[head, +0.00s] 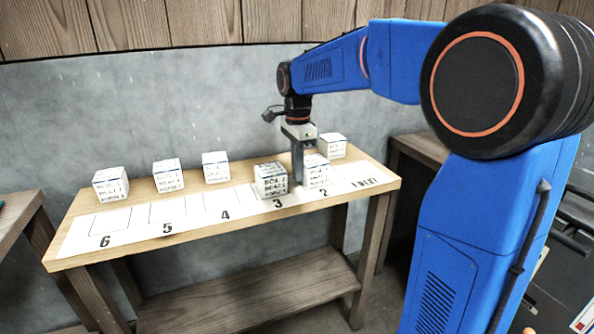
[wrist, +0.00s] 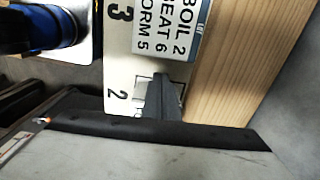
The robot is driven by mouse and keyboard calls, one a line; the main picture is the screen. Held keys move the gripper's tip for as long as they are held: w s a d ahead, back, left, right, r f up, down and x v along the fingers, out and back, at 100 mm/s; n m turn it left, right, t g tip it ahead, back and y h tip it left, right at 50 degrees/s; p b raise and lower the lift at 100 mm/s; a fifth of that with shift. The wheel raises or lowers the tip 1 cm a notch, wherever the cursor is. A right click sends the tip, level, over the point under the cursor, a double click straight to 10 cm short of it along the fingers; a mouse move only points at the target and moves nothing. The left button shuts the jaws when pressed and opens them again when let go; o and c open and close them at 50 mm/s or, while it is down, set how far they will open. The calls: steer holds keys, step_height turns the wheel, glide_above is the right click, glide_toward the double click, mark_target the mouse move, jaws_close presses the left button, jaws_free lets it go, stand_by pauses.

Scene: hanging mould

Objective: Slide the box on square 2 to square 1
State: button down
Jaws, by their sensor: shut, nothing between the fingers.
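The box on square 3 also shows in the wrist view (wrist: 172,30). Behind the row stand more boxes at the left (head: 110,184), (head: 168,176), (head: 215,167) and one at the right (head: 332,146). The wooden table (head: 385,168) ends just right of square 1.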

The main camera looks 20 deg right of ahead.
steer(key=d, duration=0.9)
steer(key=w+d, duration=0.1)
steer(key=d, duration=0.4)
